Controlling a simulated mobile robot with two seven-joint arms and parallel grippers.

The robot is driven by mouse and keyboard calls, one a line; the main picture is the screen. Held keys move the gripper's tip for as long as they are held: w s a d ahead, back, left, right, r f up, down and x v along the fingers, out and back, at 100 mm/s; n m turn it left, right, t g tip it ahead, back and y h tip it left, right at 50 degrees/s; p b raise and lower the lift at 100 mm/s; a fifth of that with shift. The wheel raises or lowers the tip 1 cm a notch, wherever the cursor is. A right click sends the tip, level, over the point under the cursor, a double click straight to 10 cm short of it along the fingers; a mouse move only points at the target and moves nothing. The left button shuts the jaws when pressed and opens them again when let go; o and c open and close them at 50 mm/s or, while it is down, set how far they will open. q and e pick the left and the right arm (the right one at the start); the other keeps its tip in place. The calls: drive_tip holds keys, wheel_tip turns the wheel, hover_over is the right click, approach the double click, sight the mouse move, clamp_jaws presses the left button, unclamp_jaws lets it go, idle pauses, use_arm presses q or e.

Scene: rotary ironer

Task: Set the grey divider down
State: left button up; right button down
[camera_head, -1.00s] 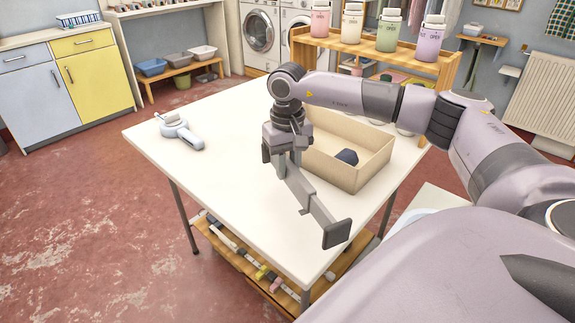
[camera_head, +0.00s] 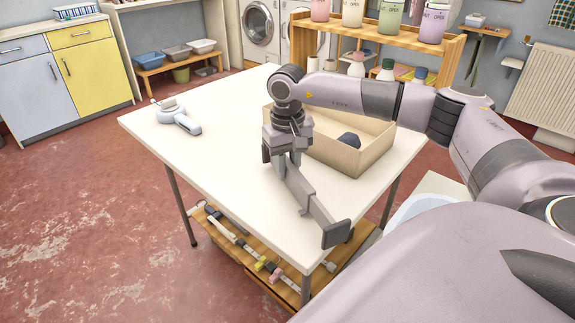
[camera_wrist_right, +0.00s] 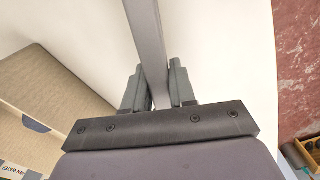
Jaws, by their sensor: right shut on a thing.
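The grey divider (camera_head: 304,196) is a long, narrow bar. It slants down to the right over the white table (camera_head: 215,168), and its dark end block overlaps the table's right edge in the picture. My right gripper (camera_head: 285,158) is shut on the divider near its upper end. In the right wrist view the divider (camera_wrist_right: 148,45) passes between the two fingers of my right gripper (camera_wrist_right: 158,88). I cannot tell whether the divider touches the tabletop. My left gripper is not in view.
An open cardboard box (camera_head: 364,160) with a dark item (camera_head: 348,140) inside stands just right of my gripper. A pale blue handled tool (camera_head: 178,118) lies at the table's left. The tabletop's middle and front left are clear. A wooden rack (camera_head: 375,35) with bottles stands behind.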

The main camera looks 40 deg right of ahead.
sight(288, 162)
drive_tip(key=shift+f, duration=0.55)
drive_tip(key=c, duration=0.8)
unclamp_jaws()
drive_tip(key=shift+c, duration=0.2)
wheel_tip(288, 162, up, 7)
drive_tip(key=shift+r, duration=0.1)
